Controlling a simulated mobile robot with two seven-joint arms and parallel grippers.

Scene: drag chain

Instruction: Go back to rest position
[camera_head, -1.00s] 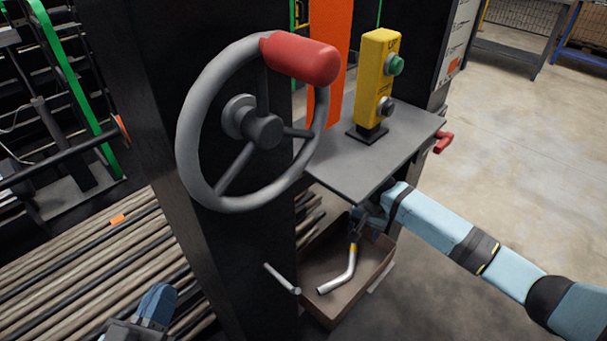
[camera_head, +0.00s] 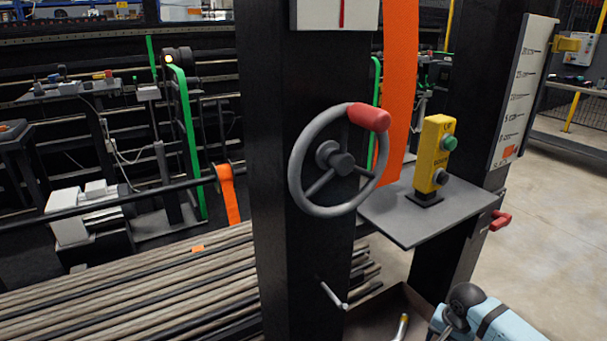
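My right arm is in the lower right of the head view, beside the brown box. My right gripper (camera_head: 446,324) is cut by the lower picture edge; its fingers cannot be made out. A metal bar with a yellow band (camera_head: 402,324) shows in the brown box (camera_head: 371,318), just left of the gripper. Whether they touch is unclear. My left gripper is not in view.
A black column (camera_head: 283,220) carries a grey handwheel with a red knob (camera_head: 369,117) and a small metal lever (camera_head: 333,295). A grey shelf (camera_head: 405,225) holds a yellow button box (camera_head: 432,155). Long bars (camera_head: 130,280) lie at the left. Open floor (camera_head: 560,220) is at the right.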

